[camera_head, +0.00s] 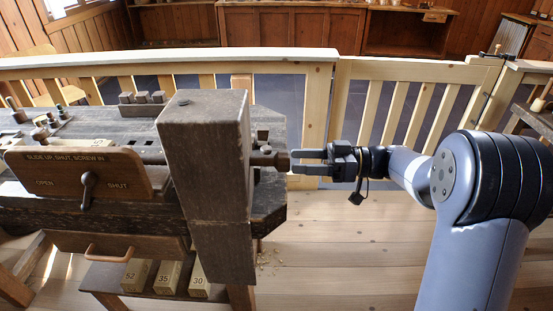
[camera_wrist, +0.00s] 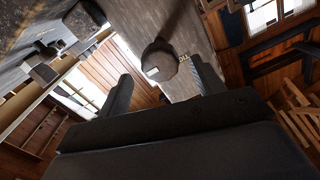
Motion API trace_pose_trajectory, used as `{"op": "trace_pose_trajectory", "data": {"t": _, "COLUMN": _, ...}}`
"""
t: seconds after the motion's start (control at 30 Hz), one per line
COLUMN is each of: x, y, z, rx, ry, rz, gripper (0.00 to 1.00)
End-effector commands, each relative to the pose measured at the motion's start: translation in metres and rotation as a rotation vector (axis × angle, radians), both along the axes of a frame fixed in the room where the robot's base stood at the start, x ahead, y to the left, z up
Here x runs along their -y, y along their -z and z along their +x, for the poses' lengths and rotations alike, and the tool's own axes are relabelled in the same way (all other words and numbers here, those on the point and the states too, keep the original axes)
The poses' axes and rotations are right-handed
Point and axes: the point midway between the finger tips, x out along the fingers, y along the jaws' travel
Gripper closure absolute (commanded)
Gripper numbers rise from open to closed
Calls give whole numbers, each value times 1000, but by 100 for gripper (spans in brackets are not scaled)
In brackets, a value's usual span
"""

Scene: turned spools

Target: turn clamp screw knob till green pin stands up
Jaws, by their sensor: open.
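A dark wooden lathe block (camera_head: 205,150) stands upright on the bench, with a short turned knob (camera_head: 270,158) sticking out of its right side. My gripper (camera_head: 293,161) points left at the knob's end, its two fingers apart and empty. In the wrist view the knob (camera_wrist: 160,62) is a rounded dark piece with a pale mark on its end, seen between the open fingers (camera_wrist: 162,72). I cannot tell whether the fingertips touch it. I see no green pin in either view.
A sign board (camera_head: 80,172) with OPEN and SHUT labels and a lever (camera_head: 88,188) is on the bench front. Numbered blocks (camera_head: 167,278) sit on a low shelf. A pale wooden railing (camera_head: 300,66) runs behind.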

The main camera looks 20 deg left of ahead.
Motion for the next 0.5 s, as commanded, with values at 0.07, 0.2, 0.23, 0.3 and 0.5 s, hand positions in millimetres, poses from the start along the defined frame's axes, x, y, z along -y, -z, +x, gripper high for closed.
{"op": "trace_pose_trajectory", "data": {"t": 0.07, "x": -17, "y": -1, "z": -5, "rx": 0, "ry": -5, "rz": -1, "gripper": 36}}
{"op": "trace_pose_trajectory", "data": {"t": 0.2, "x": -39, "y": -1, "z": -10, "rx": 0, "ry": -3, "rz": 0, "gripper": 36}}
{"op": "trace_pose_trajectory", "data": {"t": 0.23, "x": -43, "y": 0, "z": -11, "rx": 0, "ry": -2, "rz": -1, "gripper": 36}}
{"op": "trace_pose_trajectory", "data": {"t": 0.3, "x": -51, "y": 0, "z": -13, "rx": 0, "ry": -2, "rz": 0, "gripper": 36}}
{"op": "trace_pose_trajectory", "data": {"t": 0.5, "x": -60, "y": 0, "z": -15, "rx": 0, "ry": 1, "rz": 0, "gripper": 36}}
